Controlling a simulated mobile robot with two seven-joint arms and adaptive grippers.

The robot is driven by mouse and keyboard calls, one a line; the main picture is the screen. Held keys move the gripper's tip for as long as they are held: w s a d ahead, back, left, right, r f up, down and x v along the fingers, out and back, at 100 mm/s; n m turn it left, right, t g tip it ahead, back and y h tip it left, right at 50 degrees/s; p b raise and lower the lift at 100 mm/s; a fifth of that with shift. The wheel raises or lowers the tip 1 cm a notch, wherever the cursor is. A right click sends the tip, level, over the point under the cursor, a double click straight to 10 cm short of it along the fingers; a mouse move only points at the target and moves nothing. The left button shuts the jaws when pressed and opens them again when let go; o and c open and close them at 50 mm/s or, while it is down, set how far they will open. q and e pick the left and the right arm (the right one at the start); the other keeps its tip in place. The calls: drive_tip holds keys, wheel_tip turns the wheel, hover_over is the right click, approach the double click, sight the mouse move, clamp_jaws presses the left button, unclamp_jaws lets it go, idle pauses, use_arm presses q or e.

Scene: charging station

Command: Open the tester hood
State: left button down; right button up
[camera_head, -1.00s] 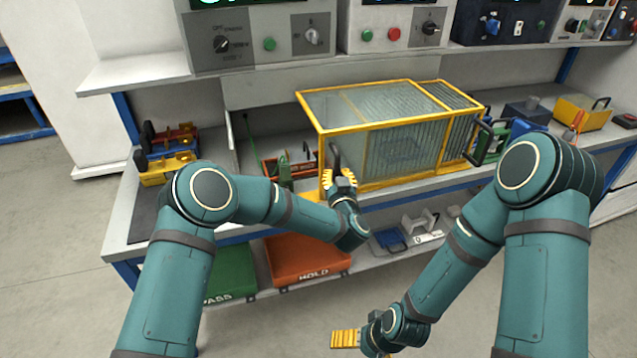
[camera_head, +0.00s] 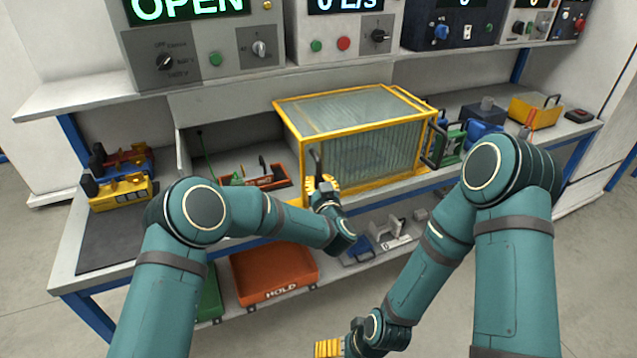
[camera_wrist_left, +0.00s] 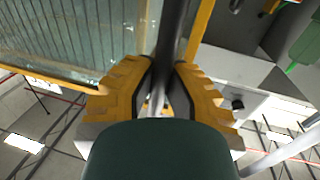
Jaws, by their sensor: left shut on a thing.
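The tester hood (camera_head: 362,122) is a yellow frame with ribbed clear panels, standing on the bench in the head view. Its panels overlap toward the right end. A dark upright handle (camera_head: 316,160) is at its left front corner. My left gripper (camera_head: 322,188) is shut on this handle. In the left wrist view the dark handle bar (camera_wrist_left: 172,35) runs between the yellow fingers (camera_wrist_left: 165,82), with the ribbed panel beside it. My right gripper (camera_head: 328,347) hangs low at the bottom edge of the head view, away from the hood; its finger gap is not clear.
A display (camera_head: 188,8) above reads OPEN. Red and yellow tools (camera_head: 122,185) lie on the bench at left. A red tray item (camera_head: 258,178) lies left of the hood. Blue and green items (camera_head: 470,138) and a yellow bin (camera_head: 534,110) are at right. An orange HOLD bin (camera_head: 275,272) is below.

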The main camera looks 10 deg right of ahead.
use_arm(q)
drive_tip(key=shift+s+f, duration=0.1)
drive_tip(key=c, duration=0.9)
unclamp_jaws()
drive_tip(key=shift+c, duration=0.2)
drive_tip(key=s+d, duration=0.1)
drive_tip(key=s, duration=1.1)
